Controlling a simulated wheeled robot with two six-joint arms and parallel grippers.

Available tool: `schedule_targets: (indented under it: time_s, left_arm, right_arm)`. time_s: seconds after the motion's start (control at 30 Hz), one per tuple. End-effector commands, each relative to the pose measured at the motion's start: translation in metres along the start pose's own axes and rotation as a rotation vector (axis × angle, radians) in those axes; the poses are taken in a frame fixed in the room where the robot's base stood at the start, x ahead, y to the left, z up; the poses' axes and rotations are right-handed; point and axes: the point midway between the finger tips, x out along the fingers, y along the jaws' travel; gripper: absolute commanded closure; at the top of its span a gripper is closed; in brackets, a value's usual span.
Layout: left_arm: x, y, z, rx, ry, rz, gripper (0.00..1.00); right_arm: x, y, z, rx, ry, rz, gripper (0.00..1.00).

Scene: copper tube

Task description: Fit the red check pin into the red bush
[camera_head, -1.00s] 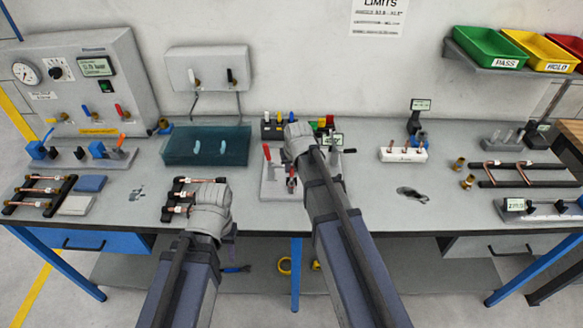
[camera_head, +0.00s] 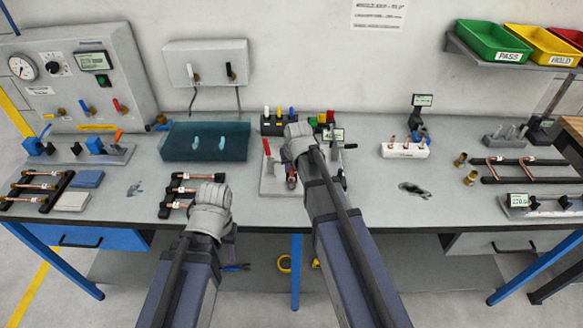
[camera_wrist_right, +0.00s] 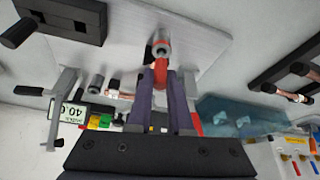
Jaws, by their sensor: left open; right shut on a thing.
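My right gripper (camera_wrist_right: 167,88) is shut on the red check pin (camera_wrist_right: 160,72), which shows between its fingertips in the right wrist view. The pin's far end meets a short grey, red-banded round piece (camera_wrist_right: 161,46) on the pale fixture plate (camera_wrist_right: 120,25); this looks like the red bush. I cannot tell how deep the pin sits in it. In the head view my right gripper (camera_head: 299,150) is over the fixture plate (camera_head: 272,186) and its wrist hides the fingertips. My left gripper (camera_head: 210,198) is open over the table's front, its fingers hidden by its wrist.
A red-handled clamp (camera_head: 267,148) stands left of my right gripper. Behind is a black block with coloured pegs (camera_head: 279,122). A teal tray (camera_head: 205,148) and a rack of copper tubes (camera_head: 178,190) lie to the left.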

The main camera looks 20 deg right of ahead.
Motion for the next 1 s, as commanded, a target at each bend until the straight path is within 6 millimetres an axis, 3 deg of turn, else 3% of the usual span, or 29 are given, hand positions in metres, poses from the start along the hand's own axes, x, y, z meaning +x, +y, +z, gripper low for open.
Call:
schedule_targets:
  time_s: [0.57,0.6,0.87,1.0]
  left_arm:
    - [0.015,0.001,-0.001,0.000,0.000,0.000,0.50]
    - [0.014,0.001,-0.001,0.000,0.000,0.000,0.50]
    - [0.013,0.001,-0.001,0.000,0.000,0.000,0.50]
    - [0.013,0.001,-0.001,0.000,0.000,0.000,0.50]
  right_arm:
    - [0.014,0.000,0.006,0.000,0.000,0.000,1.00]
    - [0.013,0.000,0.005,0.000,0.000,0.000,0.78]
    - [0.012,0.000,0.005,0.000,0.000,0.000,0.49]
    - [0.012,0.000,0.005,0.000,0.000,0.000,0.47]
